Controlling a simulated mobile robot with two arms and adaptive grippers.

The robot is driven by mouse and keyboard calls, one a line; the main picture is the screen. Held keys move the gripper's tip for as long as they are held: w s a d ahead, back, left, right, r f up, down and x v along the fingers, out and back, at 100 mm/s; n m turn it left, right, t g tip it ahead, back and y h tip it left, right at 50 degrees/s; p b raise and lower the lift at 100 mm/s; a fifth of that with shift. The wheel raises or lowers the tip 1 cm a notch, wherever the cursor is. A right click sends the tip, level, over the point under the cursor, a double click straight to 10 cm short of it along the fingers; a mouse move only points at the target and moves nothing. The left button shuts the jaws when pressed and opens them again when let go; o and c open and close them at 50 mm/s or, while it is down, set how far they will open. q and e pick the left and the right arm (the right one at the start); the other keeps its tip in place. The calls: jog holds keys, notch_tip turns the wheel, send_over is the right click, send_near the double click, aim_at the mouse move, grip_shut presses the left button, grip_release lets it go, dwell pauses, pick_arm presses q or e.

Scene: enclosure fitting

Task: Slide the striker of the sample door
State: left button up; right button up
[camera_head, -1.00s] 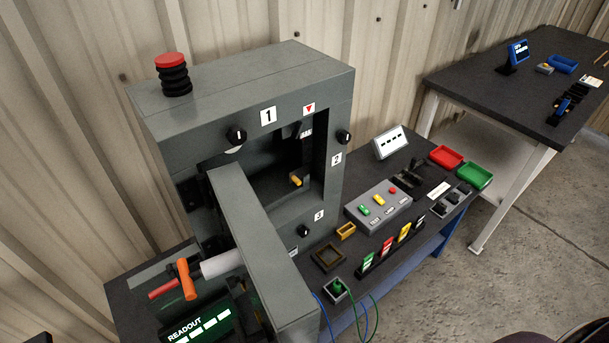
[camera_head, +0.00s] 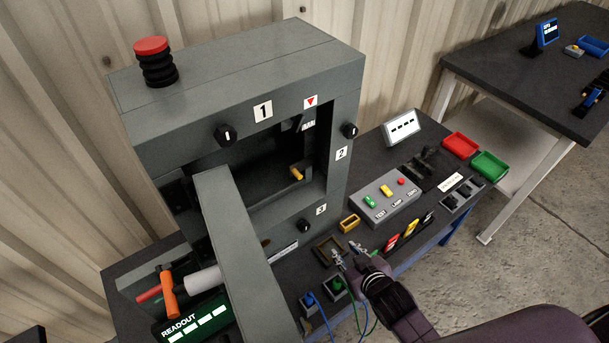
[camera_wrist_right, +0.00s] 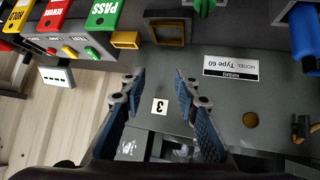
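The grey enclosure (camera_head: 275,68) stands on the bench with its door (camera_head: 240,250) swung open toward me. Inside the opening is a small orange-yellow handle (camera_head: 296,174); I cannot tell whether it belongs to the striker. Black knobs (camera_head: 305,225) sit near number labels on the frame. My right gripper (camera_head: 350,257) is in front of the enclosure's lower right, over the bench. In the right wrist view, my right gripper (camera_wrist_right: 160,78) is open and empty, its fingers apart with the label 3 (camera_wrist_right: 159,106) between them. My left gripper is not identifiable in view.
A square tray (camera_head: 329,250), blue plug (camera_head: 311,304) and green plug (camera_head: 337,287) with cables, coloured tags (camera_head: 409,228) and a button box (camera_head: 384,197) crowd the bench near my right gripper. An orange-handled tool (camera_head: 168,292) lies left of the door.

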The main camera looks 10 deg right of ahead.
jog(key=w+a+r+n+t+y, duration=0.25)
jog(key=w+r+t, duration=0.35)
jog(key=r, duration=0.4)
jog(key=n+y, duration=0.2)
jog(key=y, duration=0.2)
send_near(302, 178)
jog(key=x, duration=0.3)
jog(key=shift+m, duration=0.25)
jog(key=p+x, duration=0.1)
jog(key=x, duration=0.6)
jog(key=shift+f+p, duration=0.25)
jog(key=shift+p, duration=0.1)
grip_shut()
